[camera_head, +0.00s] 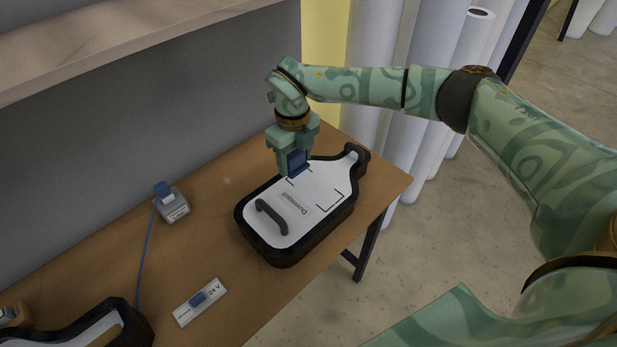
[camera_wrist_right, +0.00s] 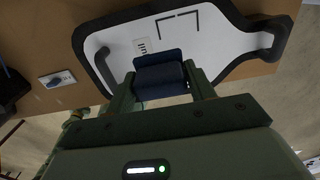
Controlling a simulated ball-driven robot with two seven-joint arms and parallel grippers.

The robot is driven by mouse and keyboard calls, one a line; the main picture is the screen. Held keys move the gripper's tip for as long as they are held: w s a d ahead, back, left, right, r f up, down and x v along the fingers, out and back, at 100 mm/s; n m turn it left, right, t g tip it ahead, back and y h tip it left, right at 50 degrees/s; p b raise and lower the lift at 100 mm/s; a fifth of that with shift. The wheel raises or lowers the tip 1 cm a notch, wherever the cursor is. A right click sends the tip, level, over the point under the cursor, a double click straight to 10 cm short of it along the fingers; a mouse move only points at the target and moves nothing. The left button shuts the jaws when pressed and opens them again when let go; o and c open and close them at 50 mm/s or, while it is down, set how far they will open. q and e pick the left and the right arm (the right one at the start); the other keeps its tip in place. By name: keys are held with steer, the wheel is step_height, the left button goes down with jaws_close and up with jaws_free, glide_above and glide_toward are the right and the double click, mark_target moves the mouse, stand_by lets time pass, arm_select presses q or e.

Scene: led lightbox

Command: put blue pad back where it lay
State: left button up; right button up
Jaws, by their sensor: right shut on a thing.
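The blue pad (camera_head: 298,160) is held between the fingers of my right gripper (camera_head: 296,168). It also shows in the right wrist view (camera_wrist_right: 160,76) as a dark blue block between the two fingers. The gripper points down over the far left edge of a bottle-shaped lightbox (camera_head: 285,237) with a dark rim and white panel. Black corner marks (camera_head: 331,205) are drawn on the panel, and they also show in the wrist view (camera_wrist_right: 180,18). I cannot tell whether the pad touches the panel. My left gripper is not in view.
A dark handle (camera_head: 271,216) stands up from the panel. A grey box with a blue top (camera_head: 174,208) and a 24 V switch plate (camera_head: 200,301) lie to the left, with a blue cable. Another dark frame (camera_head: 125,313) is at lower left. Pale rolls (camera_head: 398,150) stand behind the table.

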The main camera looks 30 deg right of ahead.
mark_target(294, 153)
steer(key=shift+r+p, duration=2)
steer(key=shift+r, duration=0.6)
steer(key=shift+f, duration=0.15)
